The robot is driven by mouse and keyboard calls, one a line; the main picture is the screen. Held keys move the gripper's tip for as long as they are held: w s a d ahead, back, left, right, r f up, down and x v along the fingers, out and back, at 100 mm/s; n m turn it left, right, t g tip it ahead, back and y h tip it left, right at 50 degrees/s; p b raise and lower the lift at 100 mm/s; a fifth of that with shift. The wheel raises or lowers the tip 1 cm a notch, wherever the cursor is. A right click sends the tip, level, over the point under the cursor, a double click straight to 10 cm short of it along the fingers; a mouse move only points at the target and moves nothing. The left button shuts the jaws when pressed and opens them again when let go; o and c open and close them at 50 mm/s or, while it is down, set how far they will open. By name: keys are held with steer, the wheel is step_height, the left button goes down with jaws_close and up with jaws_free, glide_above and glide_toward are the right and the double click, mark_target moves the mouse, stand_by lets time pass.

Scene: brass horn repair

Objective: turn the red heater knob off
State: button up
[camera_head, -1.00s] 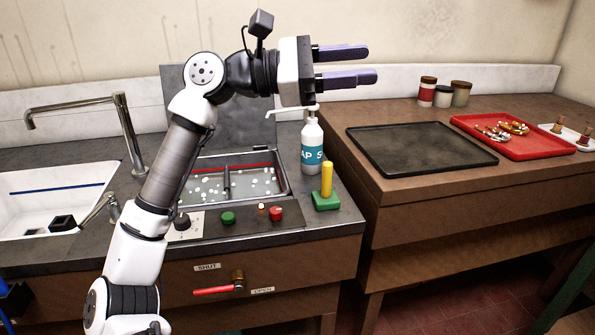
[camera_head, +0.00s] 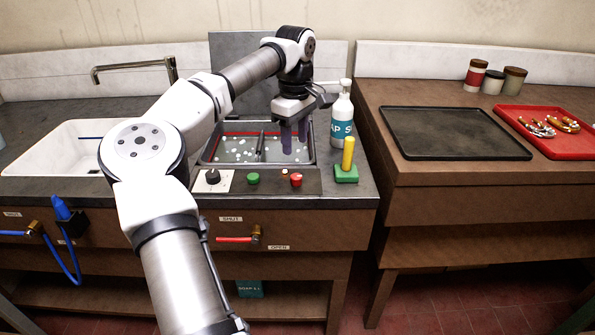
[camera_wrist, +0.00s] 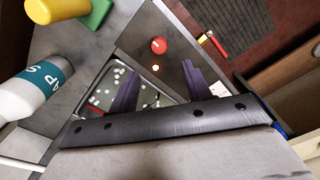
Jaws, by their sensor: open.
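The red heater knob (camera_head: 296,179) sits at the right end of the control panel on the basin's front edge. In the wrist view the red knob (camera_wrist: 158,45) shows a pale mark on its face. My gripper (camera_head: 294,147) is open and empty, fingers pointing down over the basin, behind and above the knob. In the wrist view the two purple fingers of my gripper (camera_wrist: 160,68) stand apart, with the knob beyond their tips. Nothing hides the knob.
A green knob (camera_head: 253,179) and a black dial (camera_head: 212,177) share the panel. A soap bottle (camera_head: 342,122) and a green block with a yellow handle (camera_head: 347,173) stand to the right. A red valve lever (camera_head: 235,239) is on the cabinet front below.

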mark_target(296, 176)
step_height(296, 176, down, 10)
steer(key=shift+d+f+p, duration=0.1)
steer(key=shift+p, duration=0.6)
steer(key=c, duration=1)
